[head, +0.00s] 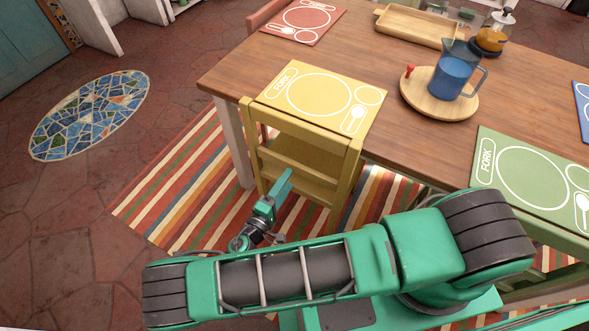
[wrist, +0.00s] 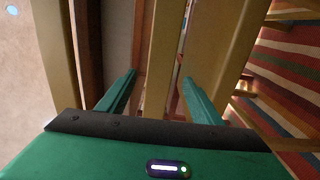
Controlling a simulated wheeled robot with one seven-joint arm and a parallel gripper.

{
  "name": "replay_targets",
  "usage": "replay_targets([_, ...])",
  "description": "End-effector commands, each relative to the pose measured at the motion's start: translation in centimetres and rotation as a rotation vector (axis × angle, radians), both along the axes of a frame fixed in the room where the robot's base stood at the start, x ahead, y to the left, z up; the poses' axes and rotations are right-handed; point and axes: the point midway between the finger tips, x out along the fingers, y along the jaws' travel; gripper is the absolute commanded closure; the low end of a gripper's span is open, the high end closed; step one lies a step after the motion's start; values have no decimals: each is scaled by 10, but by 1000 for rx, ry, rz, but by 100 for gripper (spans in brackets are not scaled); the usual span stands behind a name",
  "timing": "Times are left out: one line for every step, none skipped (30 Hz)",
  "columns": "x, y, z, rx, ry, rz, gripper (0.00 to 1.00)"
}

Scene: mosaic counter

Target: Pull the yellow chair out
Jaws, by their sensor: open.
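The yellow chair (head: 303,128) stands at the near long side of the wooden table, its backrest facing me. Its seat end is tucked under the tabletop. My gripper (head: 285,180) is in front of the chair's backrest, near the lower slats. In the wrist view the two green fingers of my gripper (wrist: 158,92) are spread apart. A yellow slat of the chair (wrist: 163,45) shows between them, with no finger clearly pressed on it. I cannot tell how deep the fingertips reach past the slat.
The wooden table (head: 230,73) carries a yellow placemat (head: 318,92), a green placemat (head: 530,180) and a round board (head: 425,103) with a blue pitcher (head: 453,78). A striped rug (head: 165,205) lies under the chair. Open floor (head: 75,220) is at left.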

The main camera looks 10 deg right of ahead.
Motion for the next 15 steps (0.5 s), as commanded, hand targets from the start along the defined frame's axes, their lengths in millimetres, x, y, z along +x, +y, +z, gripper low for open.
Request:
replay_targets([9, -8, 0, -2, 0, -3, 41])
replay_targets([14, -13, 0, -3, 0, -4, 41])
replay_targets([20, -18, 0, -2, -1, -4, 41])
replay_targets([25, -21, 0, -1, -2, -3, 41])
replay_targets([30, -24, 0, -1, -2, -4, 41])
replay_targets([35, -28, 0, -1, -2, -3, 41])
replay_targets([39, -31, 0, -1, 0, -2, 41])
replay_targets([42, -34, 0, -1, 0, -3, 41])
replay_targets([46, -37, 0, -1, 0, -3, 41])
replay_targets([49, -39, 0, -1, 1, -2, 41])
replay_targets([52, -41, 0, -1, 1, -2, 41])
replay_targets([54, -43, 0, -1, 1, -2, 41])
replay_targets([56, -44, 0, 0, 0, -1, 41])
replay_targets([57, -46, 0, 0, 0, -1, 41])
replay_targets([59, -47, 0, 0, 0, -1, 41])
